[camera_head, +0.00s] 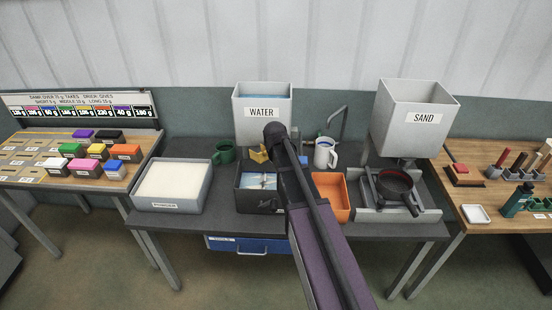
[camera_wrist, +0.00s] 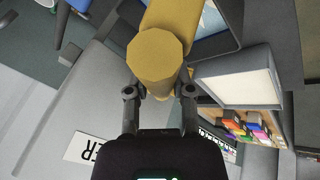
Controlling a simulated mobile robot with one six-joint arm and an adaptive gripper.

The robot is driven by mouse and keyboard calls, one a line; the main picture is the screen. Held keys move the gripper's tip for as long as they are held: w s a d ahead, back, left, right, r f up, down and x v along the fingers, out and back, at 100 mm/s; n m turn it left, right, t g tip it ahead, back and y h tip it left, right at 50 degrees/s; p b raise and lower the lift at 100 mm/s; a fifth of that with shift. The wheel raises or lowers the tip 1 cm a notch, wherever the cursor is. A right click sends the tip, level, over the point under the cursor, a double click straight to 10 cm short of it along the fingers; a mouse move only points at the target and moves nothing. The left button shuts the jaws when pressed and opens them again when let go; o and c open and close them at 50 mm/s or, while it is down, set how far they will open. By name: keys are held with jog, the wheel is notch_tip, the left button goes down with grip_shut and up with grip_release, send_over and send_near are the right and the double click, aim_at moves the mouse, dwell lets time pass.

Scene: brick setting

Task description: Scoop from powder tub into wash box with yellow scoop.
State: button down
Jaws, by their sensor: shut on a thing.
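The yellow scoop (camera_wrist: 160,55) is held in my gripper (camera_wrist: 159,92), which is shut on it. In the wrist view its faceted end faces the camera, and its far part runs out of the top edge. In the head view a small part of the scoop (camera_head: 258,155) shows beside my arm, above the back of the dark wash box (camera_head: 250,204). I cannot see inside the scoop. The box holds something bluish and white. The grey powder tub (camera_head: 190,206), full of white powder, stands left of it. The tub (camera_wrist: 232,68) also shows at right in the wrist view.
A grey WATER tank (camera_head: 262,112) stands behind the box. A green mug (camera_head: 225,153) stands at back left and a white jug (camera_head: 325,152) at back right. An orange tray (camera_head: 333,195) and a dark pan (camera_head: 394,184) under the SAND hopper (camera_head: 415,119) are at right.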

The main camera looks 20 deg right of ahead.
jog(key=shift+r, duration=0.1)
jog(key=shift+s+r+t, duration=0.15)
jog(key=shift+r+t, duration=0.3)
jog(key=shift+t, duration=0.15)
jog(key=shift+r+t+y, duration=0.4)
jog(key=shift+r, duration=0.05)
jog(key=shift+f, duration=0.15)
